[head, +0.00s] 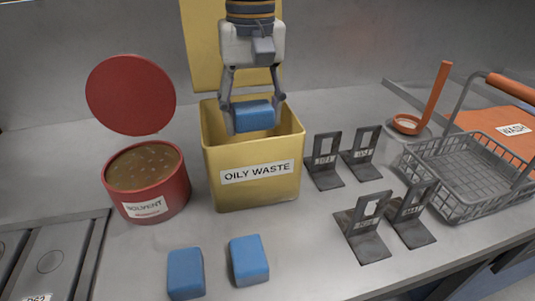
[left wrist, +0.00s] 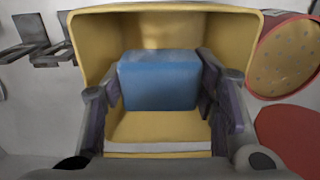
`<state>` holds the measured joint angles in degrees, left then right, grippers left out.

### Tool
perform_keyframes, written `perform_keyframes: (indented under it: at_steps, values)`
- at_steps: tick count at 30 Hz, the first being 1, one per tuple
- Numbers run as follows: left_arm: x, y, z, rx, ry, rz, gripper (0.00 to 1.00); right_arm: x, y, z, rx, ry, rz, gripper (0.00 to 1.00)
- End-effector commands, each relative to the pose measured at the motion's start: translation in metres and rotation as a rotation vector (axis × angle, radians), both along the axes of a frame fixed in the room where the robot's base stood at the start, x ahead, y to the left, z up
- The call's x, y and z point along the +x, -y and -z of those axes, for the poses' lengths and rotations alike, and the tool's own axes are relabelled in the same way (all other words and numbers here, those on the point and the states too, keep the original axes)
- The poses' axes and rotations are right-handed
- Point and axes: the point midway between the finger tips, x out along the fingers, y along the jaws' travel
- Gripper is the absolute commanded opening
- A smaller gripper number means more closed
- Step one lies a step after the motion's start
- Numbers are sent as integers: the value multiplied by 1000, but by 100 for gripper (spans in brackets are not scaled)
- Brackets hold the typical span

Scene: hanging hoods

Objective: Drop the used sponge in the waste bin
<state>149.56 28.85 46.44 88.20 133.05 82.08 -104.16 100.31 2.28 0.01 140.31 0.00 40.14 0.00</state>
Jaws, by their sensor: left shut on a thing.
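The yellow waste bin (head: 252,188), labelled OILY WASTE, stands in the middle of the counter with its lid (head: 205,50) up behind it. My left gripper (head: 254,110) comes down from above and is shut on a blue sponge (head: 254,116), held at the bin's open mouth. In the left wrist view the sponge (left wrist: 158,80) sits between the two fingers of the gripper (left wrist: 162,92), with the bin's yellow walls (left wrist: 240,35) around it. Two more blue sponges lie on the counter in front, one on the left (head: 186,272) and one on the right (head: 249,260). My right gripper is not in view.
A red solvent can (head: 150,190) with a raised round lid (head: 130,95) stands left of the bin. Several dark metal brackets (head: 362,225) stand to the right, then a wire basket (head: 465,180) and an orange WASH tub (head: 490,125). Counter space in front of the bin is partly clear.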

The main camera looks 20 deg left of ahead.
Motion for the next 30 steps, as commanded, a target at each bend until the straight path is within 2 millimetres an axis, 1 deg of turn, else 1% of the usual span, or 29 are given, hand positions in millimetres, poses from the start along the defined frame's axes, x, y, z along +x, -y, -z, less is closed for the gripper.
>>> perform_keyframes:
  at_steps: [1,2,9,11,16,19,26,30]
  values:
    - [0,0,10,-1,-6,0,9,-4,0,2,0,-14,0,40]
    - [-1,0,14,-1,-6,1,8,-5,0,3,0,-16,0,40]
    - [-3,0,66,-1,-1,2,9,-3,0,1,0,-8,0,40]
    - [-2,0,75,-1,1,2,9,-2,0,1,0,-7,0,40]
    - [-3,0,107,-1,-1,2,9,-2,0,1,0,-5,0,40]
    - [-3,0,115,-2,2,2,8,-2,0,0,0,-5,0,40]
    - [-2,0,115,-3,2,1,8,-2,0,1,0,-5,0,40]
    - [-3,1,120,-4,0,1,8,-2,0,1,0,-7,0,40]
